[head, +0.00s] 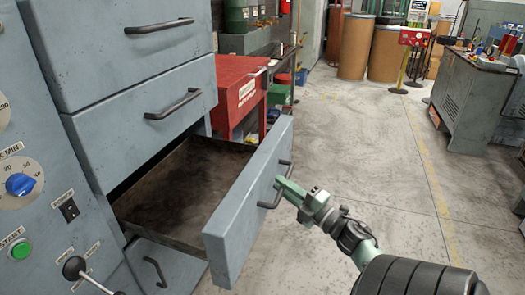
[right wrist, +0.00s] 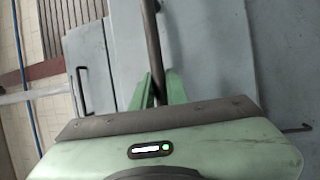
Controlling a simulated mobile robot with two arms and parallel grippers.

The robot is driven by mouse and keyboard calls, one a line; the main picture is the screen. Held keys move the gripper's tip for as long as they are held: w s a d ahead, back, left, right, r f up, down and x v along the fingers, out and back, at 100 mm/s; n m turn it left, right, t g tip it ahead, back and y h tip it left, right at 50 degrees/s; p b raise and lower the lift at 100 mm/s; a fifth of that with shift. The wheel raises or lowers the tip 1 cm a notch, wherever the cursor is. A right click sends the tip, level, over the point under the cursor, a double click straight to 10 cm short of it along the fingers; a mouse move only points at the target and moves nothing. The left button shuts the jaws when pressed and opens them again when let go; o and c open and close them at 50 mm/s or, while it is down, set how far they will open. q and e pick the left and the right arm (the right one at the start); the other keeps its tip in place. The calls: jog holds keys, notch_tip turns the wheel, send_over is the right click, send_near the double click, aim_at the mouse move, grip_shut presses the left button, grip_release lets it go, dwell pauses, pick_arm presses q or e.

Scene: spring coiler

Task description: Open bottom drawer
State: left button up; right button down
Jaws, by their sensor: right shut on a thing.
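A grey-blue drawer (head: 245,205) of the machine cabinet is pulled well out, its dark inside (head: 175,190) bare. Its front carries a dark bar handle (head: 275,184). My right gripper (head: 283,188) is shut on this handle from the front right. In the right wrist view the handle bar (right wrist: 154,55) runs down between the green fingers (right wrist: 157,90). Below the open drawer is another closed front with a handle (head: 155,272), partly cut off by the picture edge. Two closed drawers (head: 150,110) sit above. My left gripper is out of view.
A control panel with a blue knob (head: 20,184) and green button (head: 20,250) stands at the left. A red cabinet (head: 240,92) stands behind the open drawer. A grey workbench (head: 470,100) and brown drums (head: 384,52) are farther back. The floor (head: 365,150) on the right is clear.

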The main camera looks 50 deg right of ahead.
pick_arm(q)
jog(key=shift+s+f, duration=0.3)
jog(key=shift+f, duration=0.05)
pick_arm(e)
jog(key=shift+s+d, duration=0.2)
jog(key=shift+s, duration=0.3)
jog(key=shift+s+d, duration=0.15)
jog(key=shift+s, duration=0.3)
jog(key=c, duration=1.4)
grip_release()
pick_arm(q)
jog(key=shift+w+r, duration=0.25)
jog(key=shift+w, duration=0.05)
pick_arm(e)
jog(key=s+f, duration=0.1)
jog(key=s, duration=0.6)
jog(key=shift+s+f, duration=0.2)
jog(key=shift+s, duration=0.15)
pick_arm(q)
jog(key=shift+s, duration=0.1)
pick_arm(e)
jog(key=shift+f, duration=0.1)
